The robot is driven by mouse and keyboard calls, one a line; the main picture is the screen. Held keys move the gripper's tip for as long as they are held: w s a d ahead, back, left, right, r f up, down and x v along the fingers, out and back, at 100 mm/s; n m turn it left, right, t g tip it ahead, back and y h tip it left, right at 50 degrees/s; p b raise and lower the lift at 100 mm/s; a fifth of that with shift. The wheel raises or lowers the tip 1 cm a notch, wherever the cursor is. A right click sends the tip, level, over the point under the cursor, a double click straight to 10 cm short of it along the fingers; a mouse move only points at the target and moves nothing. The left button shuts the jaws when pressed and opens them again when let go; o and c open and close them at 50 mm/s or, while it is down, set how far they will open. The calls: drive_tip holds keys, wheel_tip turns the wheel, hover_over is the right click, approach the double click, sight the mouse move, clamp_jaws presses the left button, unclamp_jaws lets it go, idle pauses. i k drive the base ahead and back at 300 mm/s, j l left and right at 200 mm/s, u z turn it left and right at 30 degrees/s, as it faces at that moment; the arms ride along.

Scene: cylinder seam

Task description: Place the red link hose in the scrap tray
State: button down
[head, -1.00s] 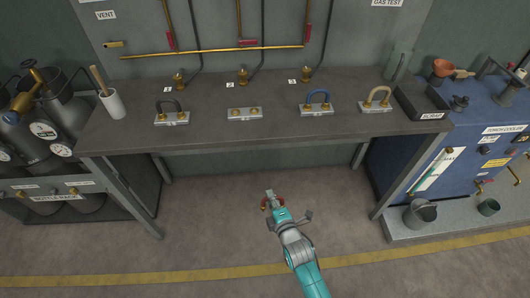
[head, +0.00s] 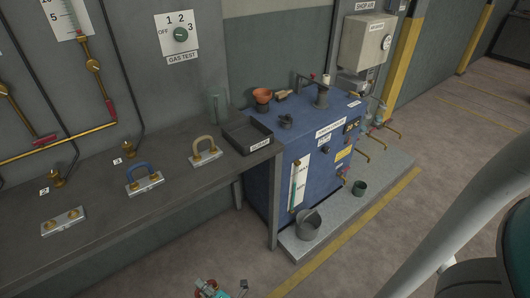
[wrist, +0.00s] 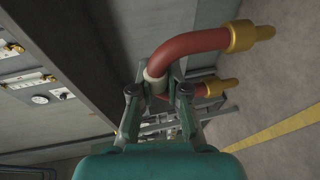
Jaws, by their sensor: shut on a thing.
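The red link hose (wrist: 192,45) is a bent red tube with brass ends and a pale collar, held in my gripper (wrist: 158,88). The jaws are shut on it near the collar in the wrist view. In the head view my gripper (head: 208,290) is at the bottom edge, partly cut off, with a bit of red at it, in front of and below the bench. A black open tray (head: 240,139) sits at the bench's right end, well apart from the gripper; it looks empty. Its front label is too small to read surely, so I cannot confirm it is the scrap tray.
The grey bench (head: 150,215) carries a blue hose (head: 140,172) and a tan hose (head: 204,146) on metal blocks, and a bare block (head: 62,222). A blue torch cooler (head: 315,160) stands right of the tray. A bucket (head: 307,225) stands before it. Floor in front is clear.

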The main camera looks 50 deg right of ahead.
sight(247, 138)
drive_tip(key=k+l, duration=0.1)
drive_tip(key=l, duration=0.45)
drive_tip(key=k+l, duration=0.1)
drive_tip(key=l, duration=0.4)
drive_tip(key=k+l, duration=0.1)
drive_tip(key=l, duration=0.45)
drive_tip(key=k+l, duration=0.1)
drive_tip(key=l, duration=0.45)
drive_tip(key=u, duration=0.05)
